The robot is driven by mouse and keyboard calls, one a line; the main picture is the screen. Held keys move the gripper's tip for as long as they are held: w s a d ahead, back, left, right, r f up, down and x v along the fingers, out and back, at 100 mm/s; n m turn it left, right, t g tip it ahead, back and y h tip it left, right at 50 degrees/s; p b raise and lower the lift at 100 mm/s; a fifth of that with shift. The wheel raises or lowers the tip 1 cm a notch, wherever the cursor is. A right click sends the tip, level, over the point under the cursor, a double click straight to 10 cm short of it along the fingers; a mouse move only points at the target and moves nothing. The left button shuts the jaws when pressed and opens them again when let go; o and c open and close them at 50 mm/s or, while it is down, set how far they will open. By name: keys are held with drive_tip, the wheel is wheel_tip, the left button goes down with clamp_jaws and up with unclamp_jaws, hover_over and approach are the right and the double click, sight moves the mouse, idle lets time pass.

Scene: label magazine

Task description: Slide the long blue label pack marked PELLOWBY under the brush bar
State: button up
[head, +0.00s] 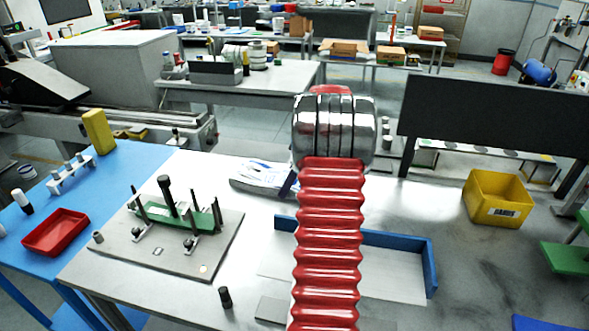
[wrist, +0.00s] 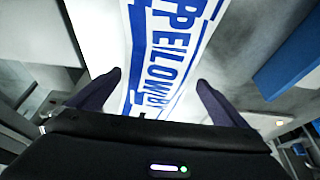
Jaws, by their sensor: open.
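The label pack is white with blue print. In the wrist view the PELLOWBY pack (wrist: 165,45) runs lengthwise between the two fingers, with its lettering partly readable. In the head view a white and blue pack (head: 262,176) lies on the pale table, its right end hidden behind my red arm. My gripper (wrist: 159,80) is open, with one dark finger at each side of the pack. I cannot tell whether the fingers touch it. I cannot make out the brush bar for certain in either view.
A blue-walled tray (head: 431,268) sits at the right of my arm; a blue wall (wrist: 290,58) also shows in the wrist view. A grey plate (head: 215,262) with upright posts stands left. A yellow bin (head: 497,198) and a dark panel (head: 490,112) are at right.

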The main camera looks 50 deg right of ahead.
drive_tip(key=shift+w+f, duration=0.2)
drive_tip(key=shift+f, duration=0.25)
drive_tip(key=shift+c, duration=0.5)
drive_tip(key=shift+r, duration=0.1)
drive_tip(key=c, duration=1.6)
drive_tip(key=shift+s+d, duration=0.3)
drive_tip(key=shift+s, duration=0.4)
drive_tip(key=shift+s+d, duration=0.3)
drive_tip(key=shift+s, duration=0.4)
drive_tip(key=shift+c, duration=0.4)
drive_tip(key=o, duration=1.8)
drive_tip(key=shift+s, duration=0.1)
